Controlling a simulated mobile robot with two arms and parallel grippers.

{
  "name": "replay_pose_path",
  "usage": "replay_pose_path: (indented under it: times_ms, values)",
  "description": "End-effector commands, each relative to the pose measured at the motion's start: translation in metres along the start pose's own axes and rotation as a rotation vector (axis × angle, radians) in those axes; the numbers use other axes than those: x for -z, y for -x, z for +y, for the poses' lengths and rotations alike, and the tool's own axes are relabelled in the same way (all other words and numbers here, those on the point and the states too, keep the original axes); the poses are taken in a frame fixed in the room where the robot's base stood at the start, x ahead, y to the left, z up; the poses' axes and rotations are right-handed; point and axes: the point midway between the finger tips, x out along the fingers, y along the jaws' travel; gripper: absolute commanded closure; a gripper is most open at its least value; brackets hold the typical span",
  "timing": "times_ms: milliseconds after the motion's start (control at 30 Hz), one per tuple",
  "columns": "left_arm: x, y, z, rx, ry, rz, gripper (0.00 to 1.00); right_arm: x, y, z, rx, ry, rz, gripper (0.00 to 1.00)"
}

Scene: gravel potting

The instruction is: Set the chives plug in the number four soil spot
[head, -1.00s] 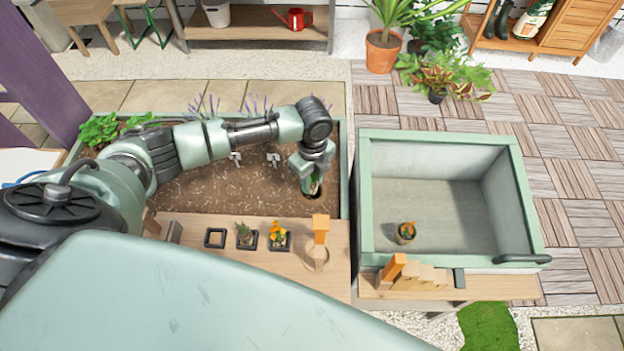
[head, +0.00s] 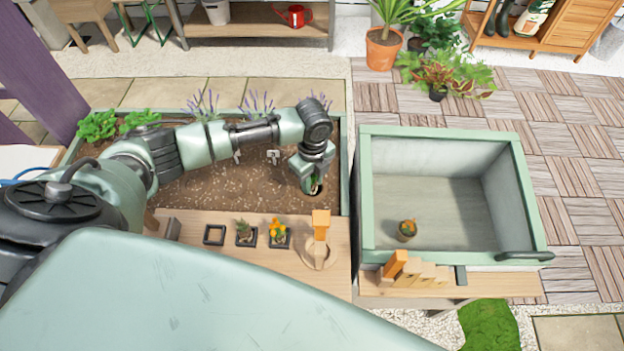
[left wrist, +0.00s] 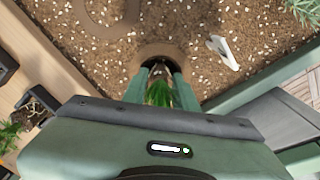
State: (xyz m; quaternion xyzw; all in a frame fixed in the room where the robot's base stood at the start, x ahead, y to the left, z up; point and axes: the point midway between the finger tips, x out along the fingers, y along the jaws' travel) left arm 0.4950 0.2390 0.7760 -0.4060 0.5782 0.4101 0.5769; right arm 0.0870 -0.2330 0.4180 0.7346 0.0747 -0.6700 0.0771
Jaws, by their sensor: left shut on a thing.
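My left gripper (head: 311,182) is shut on the chives plug (left wrist: 158,93), a tuft of green leaves between its two fingers in the left wrist view. It is at a dark round hole (head: 320,189) near the right end of the soil bed (head: 225,185). The hole also shows at the fingertips in the left wrist view (left wrist: 160,50). The fingers hide the plug's lower part, so I cannot tell how deep it sits. A white marker (left wrist: 224,51) stands in the soil beside the hole; its number is not readable. My right gripper is not in view.
A wooden shelf (head: 190,225) in front of the bed holds an empty black holder (head: 214,235), two potted plugs and an orange-handled tool (head: 320,225).

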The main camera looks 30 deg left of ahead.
Motion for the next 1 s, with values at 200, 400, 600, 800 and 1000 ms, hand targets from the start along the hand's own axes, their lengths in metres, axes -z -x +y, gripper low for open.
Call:
replay_pose_path:
  times_ms: [200,400,600,800,1000]
  values:
    - [0.0001,-0.004,0.0,0.0,0.0,0.0,0.83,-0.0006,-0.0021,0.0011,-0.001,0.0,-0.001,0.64]
    - [0.0002,-0.0039,-0.0001,0.0,0.0,0.0,0.83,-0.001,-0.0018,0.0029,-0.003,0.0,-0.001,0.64]
    - [0.0002,-0.0038,-0.0002,0.0,0.0,0.0,0.47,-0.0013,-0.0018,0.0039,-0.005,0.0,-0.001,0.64]
    - [0.0002,-0.0039,-0.0001,0.0,0.0,0.0,0.41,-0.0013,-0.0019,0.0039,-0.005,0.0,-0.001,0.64]
    - [0.0002,-0.0038,-0.0001,0.0,0.0,0.0,0.21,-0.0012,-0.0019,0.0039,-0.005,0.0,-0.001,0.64]
